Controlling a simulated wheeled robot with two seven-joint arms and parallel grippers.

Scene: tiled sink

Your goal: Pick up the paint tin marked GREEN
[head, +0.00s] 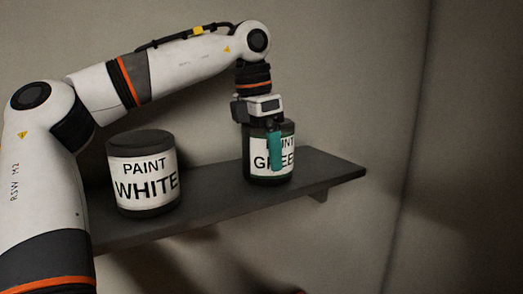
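The paint tin marked GREEN (255,171) stands upright on a dark shelf (335,169), right of the middle of the head view. Its label is partly covered. My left gripper (273,155) points down over this tin from above. One teal finger lies in front of the label; the other finger is hidden behind or inside the tin. I cannot tell whether the fingers press on the tin or stand apart from it. The tin appears to rest on the shelf. My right gripper is not in view.
A paint tin marked WHITE (143,180) stands upright on the same shelf, to the left, under my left arm. The shelf is bare between the tins and at its right end. A plain wall (345,80) rises behind.

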